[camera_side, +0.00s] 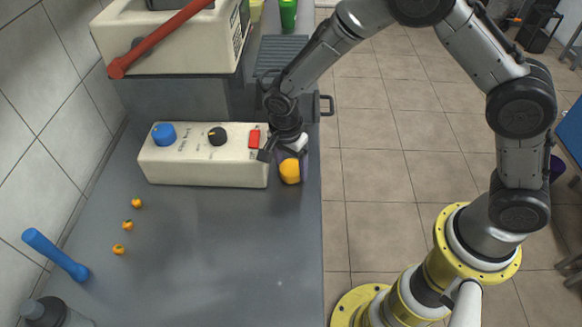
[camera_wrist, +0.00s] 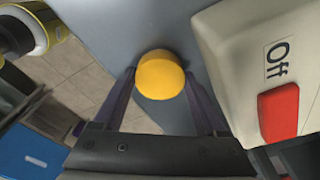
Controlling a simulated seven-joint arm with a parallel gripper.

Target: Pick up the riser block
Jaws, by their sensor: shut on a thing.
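The riser block (camera_side: 290,172) appears as a rounded yellow piece at the right end of the cream control box, near the counter's right edge. In the wrist view the yellow block (camera_wrist: 161,72) shows its round end between the fingertips. My gripper (camera_side: 284,157) reaches down over it from above, and its two dark fingers (camera_wrist: 160,84) are shut on the block's sides. The fingers and wrist hide part of the block in the side view. I cannot tell whether its underside touches the counter.
The control box (camera_side: 180,166), with a blue knob, a black knob and a red switch (camera_side: 254,139), stands close beside my gripper. The counter's front middle (camera_side: 220,270) is clear.

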